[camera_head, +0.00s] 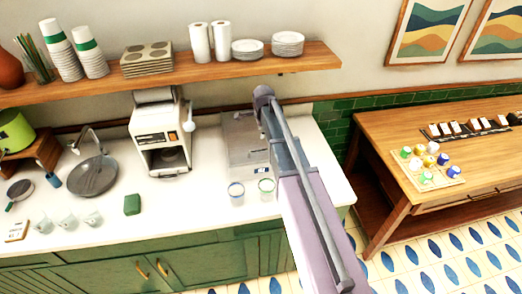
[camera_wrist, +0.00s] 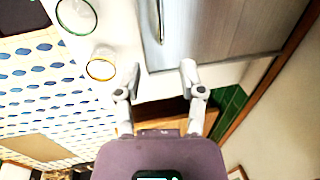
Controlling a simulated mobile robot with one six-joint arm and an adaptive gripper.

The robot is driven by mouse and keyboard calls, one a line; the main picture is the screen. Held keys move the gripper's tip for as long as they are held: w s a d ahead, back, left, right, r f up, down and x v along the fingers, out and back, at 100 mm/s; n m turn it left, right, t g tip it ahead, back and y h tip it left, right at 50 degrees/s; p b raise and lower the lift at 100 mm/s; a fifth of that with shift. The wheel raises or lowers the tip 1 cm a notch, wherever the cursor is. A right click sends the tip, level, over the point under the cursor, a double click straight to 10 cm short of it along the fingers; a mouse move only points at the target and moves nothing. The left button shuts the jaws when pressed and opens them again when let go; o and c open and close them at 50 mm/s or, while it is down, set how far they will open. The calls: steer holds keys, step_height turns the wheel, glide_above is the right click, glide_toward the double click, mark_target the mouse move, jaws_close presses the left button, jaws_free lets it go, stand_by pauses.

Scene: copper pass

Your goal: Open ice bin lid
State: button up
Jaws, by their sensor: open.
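The ice bin (camera_head: 240,140) is a steel box set in the white counter, partly hidden behind my arm in the head view. Its flat steel lid (camera_wrist: 225,30) fills the top of the wrist view and looks shut. A bar handle (camera_wrist: 160,22) runs along the lid's side nearer the glasses. My gripper (camera_wrist: 160,70) is open and empty, its two fingers spread wide. In the wrist view the fingertips appear at the lid's lower edge, below the handle and apart from it. The height gap to the lid cannot be told. My fingers are hidden in the head view.
Two glasses with coloured rims, one yellowish (camera_wrist: 102,65) and one green (camera_wrist: 76,15), stand close beside the bin. A coffee machine (camera_head: 160,135) stands left of it. A wooden shelf (camera_head: 180,75) hangs above. A wooden table (camera_head: 440,125) stands right, past a floor gap.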

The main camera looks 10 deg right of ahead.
mark_target(261, 150)
steer(key=shift+w+f+b, duration=0.4)
steer(key=shift+f+b, duration=1.6)
steer(key=shift+f, duration=0.05)
steer(key=shift+w+f+b, duration=0.4)
steer(key=shift+f+b, duration=1.55)
steer(key=shift+f, duration=0.15)
steer(key=shift+w+f+b, duration=0.4)
steer(key=shift+f+b, duration=1.6)
steer(key=shift+f, duration=0.05)
jaws_close()
steer(key=shift+d, duration=0.1)
